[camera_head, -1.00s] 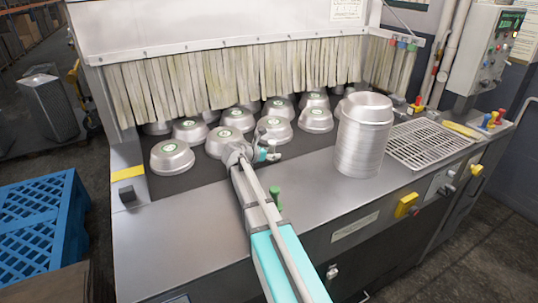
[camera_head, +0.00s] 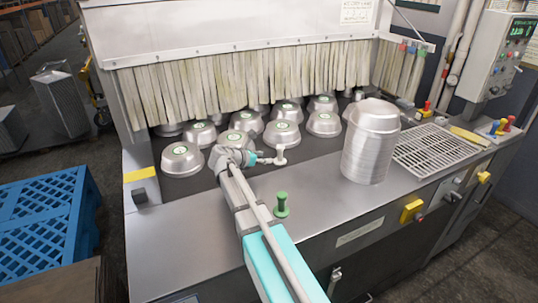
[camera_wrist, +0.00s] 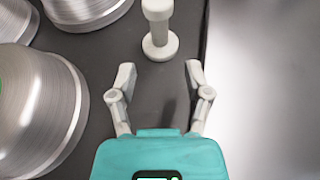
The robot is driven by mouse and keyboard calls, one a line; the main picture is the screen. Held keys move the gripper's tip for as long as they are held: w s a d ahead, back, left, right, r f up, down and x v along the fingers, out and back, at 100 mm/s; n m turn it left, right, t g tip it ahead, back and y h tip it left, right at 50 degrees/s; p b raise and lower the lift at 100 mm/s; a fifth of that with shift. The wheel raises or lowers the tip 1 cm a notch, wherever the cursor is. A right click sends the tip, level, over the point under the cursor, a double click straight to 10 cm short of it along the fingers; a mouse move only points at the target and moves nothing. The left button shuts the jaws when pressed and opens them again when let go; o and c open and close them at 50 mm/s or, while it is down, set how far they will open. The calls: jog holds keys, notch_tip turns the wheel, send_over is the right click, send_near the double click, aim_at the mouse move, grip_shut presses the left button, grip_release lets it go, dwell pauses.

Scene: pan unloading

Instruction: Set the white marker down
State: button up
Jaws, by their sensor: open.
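The white marker (camera_head: 281,153) is a small spool-shaped post with a wide top and base. It stands upright on the dark belt, near the belt's front edge. In the wrist view the white marker (camera_wrist: 158,32) is straight ahead of my gripper (camera_wrist: 160,74), beyond the fingertips and apart from them. The two fingers are spread, with nothing between them. In the head view my gripper (camera_head: 270,159) is low over the belt, just left of the marker.
Upturned metal pans (camera_head: 182,159) in several rows cover the belt (camera_wrist: 105,55) behind and left of my gripper. A pan stack (camera_head: 368,150) stands to the right on the steel counter (camera_head: 200,225). A green marker (camera_head: 281,206) stands on the counter in front.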

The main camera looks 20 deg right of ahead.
jog(key=shift+p+v, duration=0.45)
jog(key=shift+v, duration=1.2)
jog(key=shift+s+r+m+y+p, duration=0.3)
jog(key=shift+s+m+y+p, duration=0.1)
jog(key=shift+s+m+p, duration=0.25)
jog(key=s+a+r+m+y+p, duration=0.1)
jog(key=s+m+p, duration=0.2)
jog(key=s+a+r+m+g+y+p, duration=0.1)
jog(key=s+m+y+p, duration=0.1)
jog(key=s+m+p, duration=0.1)
jog(key=s+a+r+m+g+y+p, duration=0.1)
jog(key=s+a+m+y+p, duration=0.1)
jog(key=s+m+p, duration=0.1)
jog(key=shift+s+r+p, duration=0.15)
jog(key=shift+s+p, duration=0.25)
jog(key=shift+p, duration=0.35)
jog(key=s+a+r+m+g+y+p, duration=0.1)
jog(key=s+a+r+m+y+p, duration=0.6)
jog(key=s+a+m+p, duration=0.2)
jog(key=shift+s+a+m+g+p, duration=0.15)
jog(key=shift+s+m+g+p, duration=0.15)
jog(key=shift+s+m+p, duration=0.6)
